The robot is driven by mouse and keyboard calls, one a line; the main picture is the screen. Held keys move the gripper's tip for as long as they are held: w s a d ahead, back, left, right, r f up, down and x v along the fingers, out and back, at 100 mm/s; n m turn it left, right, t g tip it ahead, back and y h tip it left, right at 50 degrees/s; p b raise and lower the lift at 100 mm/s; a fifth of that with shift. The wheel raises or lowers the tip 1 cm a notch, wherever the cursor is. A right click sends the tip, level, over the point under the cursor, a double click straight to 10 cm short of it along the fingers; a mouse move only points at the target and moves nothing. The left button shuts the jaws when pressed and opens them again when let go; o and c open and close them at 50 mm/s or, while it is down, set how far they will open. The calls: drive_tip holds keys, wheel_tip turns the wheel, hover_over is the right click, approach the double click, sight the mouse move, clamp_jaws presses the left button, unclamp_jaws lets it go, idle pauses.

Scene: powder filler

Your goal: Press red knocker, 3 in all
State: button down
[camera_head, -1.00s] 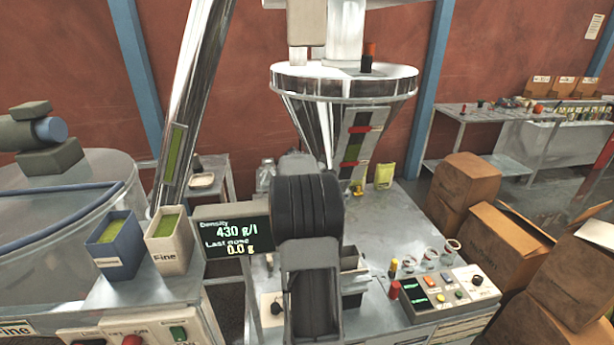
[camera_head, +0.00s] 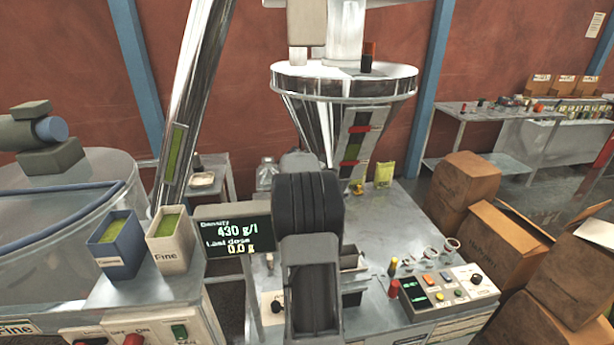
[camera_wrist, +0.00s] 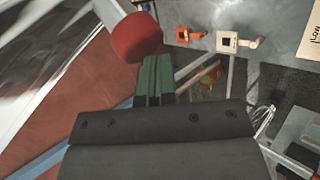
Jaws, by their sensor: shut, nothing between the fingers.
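In the wrist view a red, rounded cylinder (camera_wrist: 136,37), which looks like the red knocker, sits at the upper left on a pale mount. My gripper (camera_wrist: 154,64) has its green fingers shut and empty, with the tips just below and right of the red cylinder. I cannot tell whether they touch it. In the head view my arm stands in front of the steel hopper (camera_head: 300,112) and hides the gripper and the knocker.
A control panel (camera_head: 447,291) with buttons stands on the bench at right. Cardboard boxes (camera_head: 505,235) crowd the right side. Blue and cream bins (camera_head: 170,250) stand at left. The wrist view shows orange and white fittings (camera_wrist: 228,42).

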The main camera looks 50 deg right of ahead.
drive_tip(key=shift+s+a+b, duration=0.1)
drive_tip(key=shift+a+b, duration=0.9)
drive_tip(key=shift+a, duration=0.35)
drive_tip(key=shift+s+a+b, duration=0.15)
drive_tip(key=shift+a+b, duration=0.7)
drive_tip(key=shift+a, duration=0.4)
drive_tip(key=shift+s+a+b, duration=0.1)
drive_tip(key=shift+a+b, duration=0.7)
drive_tip(key=shift+a, duration=0.45)
idle(0.4)
